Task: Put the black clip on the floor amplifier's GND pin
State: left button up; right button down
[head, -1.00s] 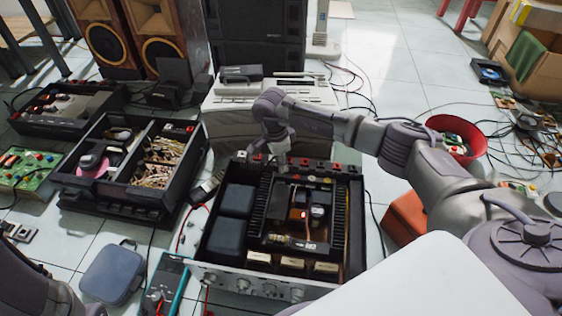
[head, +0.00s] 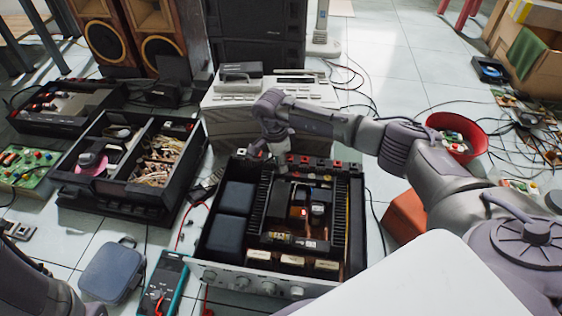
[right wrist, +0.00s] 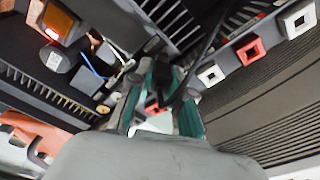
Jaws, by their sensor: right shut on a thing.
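The floor amplifier (head: 232,279) stands open-topped on the tiles in the head view, with a row of red, white and black terminals (head: 320,166) along its far edge. My right gripper (head: 275,158) is low over that far edge, left of the terminals' middle. In the right wrist view its teal-edged fingers (right wrist: 160,98) are shut on a small dark piece, seemingly the black clip (right wrist: 156,105), mostly hidden between them. A black cable (right wrist: 205,52) passes close to the fingers. I cannot pick out the GND pin. Only part of my left arm shows.
White-framed and red terminals (right wrist: 250,51) lie right of the fingers in the wrist view. Black trays of parts (head: 105,205) stand left of the amplifier, a multimeter (head: 163,284) at its front left, a red bowl (head: 478,133) to the right. A grey device (head: 318,93) stands behind.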

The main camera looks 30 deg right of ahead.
jog(key=shift+f, duration=0.15)
jog(key=c, duration=1)
grip_release()
jog(key=r, duration=0.4)
jog(key=a+r, duration=0.1)
jog(key=r, duration=0.7)
jog(key=shift+w+a, duration=0.1)
jog(key=shift+a, duration=0.15)
jog(key=shift+f, duration=0.1)
